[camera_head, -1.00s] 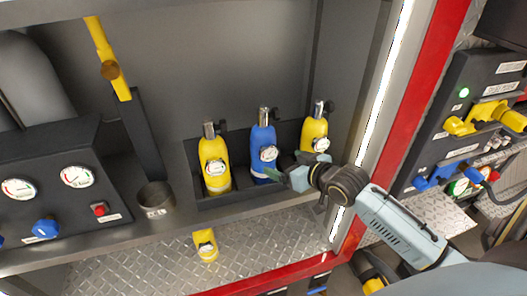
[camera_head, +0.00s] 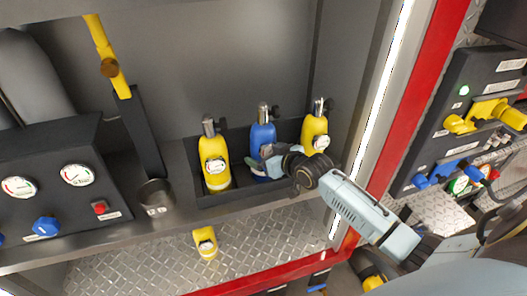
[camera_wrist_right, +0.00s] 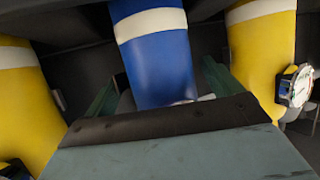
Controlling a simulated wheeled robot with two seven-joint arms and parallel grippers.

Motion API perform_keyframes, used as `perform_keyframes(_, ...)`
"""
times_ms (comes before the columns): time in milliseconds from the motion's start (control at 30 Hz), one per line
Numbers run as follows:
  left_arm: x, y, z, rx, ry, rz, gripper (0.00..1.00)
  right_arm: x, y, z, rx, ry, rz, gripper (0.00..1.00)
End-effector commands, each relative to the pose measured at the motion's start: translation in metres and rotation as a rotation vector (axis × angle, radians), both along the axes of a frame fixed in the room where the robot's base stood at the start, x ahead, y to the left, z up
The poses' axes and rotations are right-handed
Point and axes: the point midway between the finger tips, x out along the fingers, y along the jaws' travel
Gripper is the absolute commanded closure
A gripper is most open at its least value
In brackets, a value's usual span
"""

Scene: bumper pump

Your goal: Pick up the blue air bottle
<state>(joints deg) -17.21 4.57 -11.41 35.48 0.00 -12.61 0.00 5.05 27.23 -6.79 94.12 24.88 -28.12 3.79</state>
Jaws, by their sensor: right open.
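The blue air bottle (camera_head: 263,135) stands upright in a dark rack between two yellow bottles. Its lower part and gauge are largely hidden by my right gripper (camera_head: 268,162) in the head view. In the right wrist view the blue bottle (camera_wrist_right: 160,60), with a white band, lies between the two greenish fingers of my right gripper (camera_wrist_right: 160,95). The fingers are open, one on each side, with gaps to the bottle visible. My left gripper is not in view.
A yellow bottle (camera_head: 214,160) stands left of the blue one and another yellow bottle (camera_head: 315,130) stands close on the right. The dark rack (camera_head: 235,192) has a low front wall. A small yellow item (camera_head: 206,243) sits on the tread plate below.

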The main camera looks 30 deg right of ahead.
Motion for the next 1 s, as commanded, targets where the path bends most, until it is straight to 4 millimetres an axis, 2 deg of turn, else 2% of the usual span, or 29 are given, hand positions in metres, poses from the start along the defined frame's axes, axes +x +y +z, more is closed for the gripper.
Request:
perform_keyframes(100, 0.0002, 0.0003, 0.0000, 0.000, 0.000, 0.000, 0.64, -0.0002, 0.0001, 0.0002, 0.000, 0.000, 0.000, 0.12)
perform_keyframes(767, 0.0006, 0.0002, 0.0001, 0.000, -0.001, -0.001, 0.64, -0.0004, 0.0005, 0.0004, 0.002, 0.000, 0.000, 0.98)
perform_keyframes(833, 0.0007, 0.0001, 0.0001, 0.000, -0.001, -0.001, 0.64, 0.0018, 0.0002, 0.0064, 0.004, -0.016, 0.000, 1.00)
perform_keyframes(1000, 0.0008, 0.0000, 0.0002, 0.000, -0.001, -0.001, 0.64, 0.0018, 0.0001, 0.0065, 0.003, -0.015, 0.000, 1.00)
